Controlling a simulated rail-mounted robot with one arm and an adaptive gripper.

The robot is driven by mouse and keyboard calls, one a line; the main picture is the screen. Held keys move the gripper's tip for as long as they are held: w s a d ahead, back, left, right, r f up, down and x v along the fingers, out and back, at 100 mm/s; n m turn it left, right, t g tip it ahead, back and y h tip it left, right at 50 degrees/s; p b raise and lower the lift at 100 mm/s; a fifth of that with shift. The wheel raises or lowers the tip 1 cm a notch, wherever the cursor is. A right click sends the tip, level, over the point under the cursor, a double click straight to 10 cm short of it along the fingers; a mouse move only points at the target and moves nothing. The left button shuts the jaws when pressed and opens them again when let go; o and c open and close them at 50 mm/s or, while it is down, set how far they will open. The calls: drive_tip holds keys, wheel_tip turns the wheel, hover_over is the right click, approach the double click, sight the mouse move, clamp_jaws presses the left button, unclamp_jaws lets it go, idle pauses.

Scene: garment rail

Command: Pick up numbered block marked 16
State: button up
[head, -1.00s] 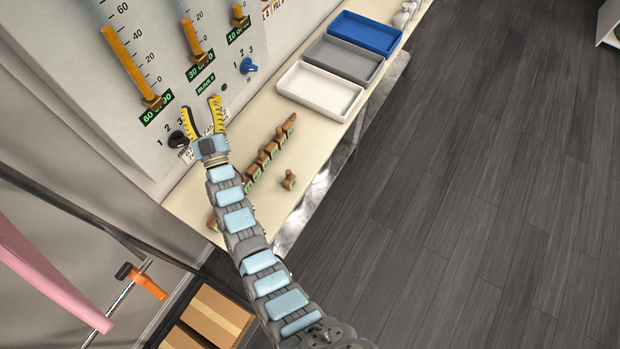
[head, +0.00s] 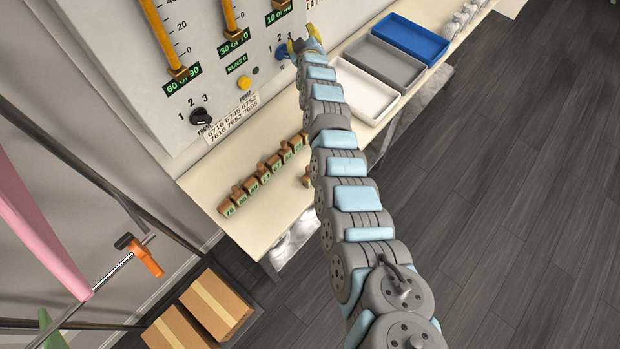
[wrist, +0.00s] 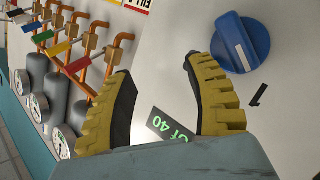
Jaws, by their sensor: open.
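A row of small brown numbered blocks (head: 265,172) with green labels lies on the cream shelf. The block at the row's lower-left end (head: 229,208) has a label that looks like 16 or 76; it is too small to be sure. One more block (head: 306,180) sits apart, partly hidden behind my arm. My gripper (head: 302,40) is at the wall panel, well above and beyond the row. In the wrist view my gripper (wrist: 160,70) has its yellow fingers spread with nothing between them. A blue knob (wrist: 241,43) is close to the right finger. No block shows in the wrist view.
White (head: 362,118), grey (head: 405,85) and blue (head: 444,52) trays stand on the shelf (head: 262,238) to the right. The panel carries gauges, a black knob (head: 201,117) and a yellow button (head: 243,83). Cardboard boxes (head: 215,303) and a rail with an orange clamp (head: 146,260) are at lower left.

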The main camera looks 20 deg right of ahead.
drive_tip(key=d+n+g, duration=0.1)
drive_tip(key=d+n, duration=0.1)
drive_tip(key=n+g+y+b, duration=0.4)
drive_tip(key=n+g, duration=1)
drive_tip(key=n, duration=0.1)
approach(309, 172)
drive_tip(key=f, duration=0.2)
drive_tip(key=w+f, duration=0.1)
drive_tip(key=f, duration=0.2)
drive_tip(key=shift+w+f+b, duration=0.15)
drive_tip(key=shift+f+b, duration=0.2)
drive_tip(key=shift+d+f, duration=0.2)
drive_tip(key=shift+f, duration=3.05)
clamp_jaws()
